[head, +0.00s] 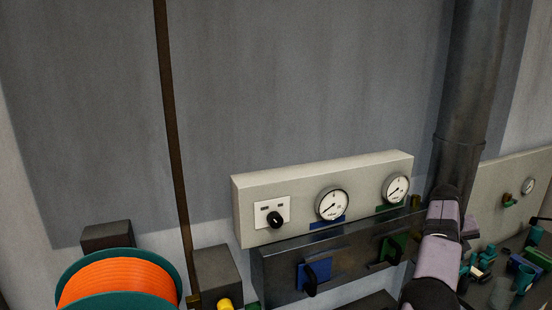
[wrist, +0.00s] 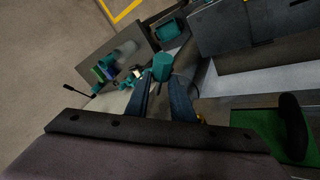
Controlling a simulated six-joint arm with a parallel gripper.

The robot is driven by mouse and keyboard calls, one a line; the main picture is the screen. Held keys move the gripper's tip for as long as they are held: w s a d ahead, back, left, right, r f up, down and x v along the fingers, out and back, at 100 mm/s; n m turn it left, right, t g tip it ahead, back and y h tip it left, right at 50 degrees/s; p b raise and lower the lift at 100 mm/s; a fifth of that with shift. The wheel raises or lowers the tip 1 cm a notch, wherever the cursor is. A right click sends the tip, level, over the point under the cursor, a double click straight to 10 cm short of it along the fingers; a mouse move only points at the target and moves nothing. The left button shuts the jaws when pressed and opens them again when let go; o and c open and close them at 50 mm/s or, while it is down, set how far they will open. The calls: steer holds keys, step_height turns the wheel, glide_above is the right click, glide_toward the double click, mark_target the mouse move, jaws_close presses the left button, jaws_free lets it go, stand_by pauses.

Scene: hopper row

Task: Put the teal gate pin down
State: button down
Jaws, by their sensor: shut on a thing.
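In the wrist view my gripper (wrist: 163,88) has its two dark fingers either side of a short teal cylinder, which I take to be the teal gate pin (wrist: 162,67). The gripper is shut on it, and the pin sticks out past the fingertips. Its lower part is hidden between the fingers. In the head view only my arm shows at the lower right; I cannot make out the gripper or the held pin there.
A grey work surface (wrist: 98,62) with small green, blue and teal items lies beyond the fingers, with a teal bin (wrist: 172,28) near it. A pale gauge panel (head: 300,208), a dark rail (head: 345,262) with blue and green plates, and an orange reel (head: 118,283) line the wall.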

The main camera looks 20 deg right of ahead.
steer(key=s+a+f+m+g+y, duration=0.1)
steer(key=s+a+f+m+g, duration=0.3)
steer(key=s+f+m, duration=0.7)
steer(key=a+f+n, duration=0.3)
steer(key=a+f, duration=0.2)
steer(key=a, duration=0.2)
steer(key=w+a+r+n+t, duration=0.2)
steer(key=w+a+n, duration=0.3)
steer(key=a, duration=0.8)
steer(key=w+a+r+n+t, duration=0.3)
steer(key=w+a+n, duration=0.15)
steer(key=a, duration=0.95)
steer(key=w+a+r+n+t, duration=0.2)
steer(key=w+a+n, duration=0.35)
steer(key=a, duration=0.75)
steer(key=s+a+f, duration=0.1)
steer(key=a+f, duration=0.7)
steer(key=shift+s+a+f+m, duration=0.2)
steer(key=shift+s+f+m, duration=0.1)
steer(key=shift+f, duration=0.05)
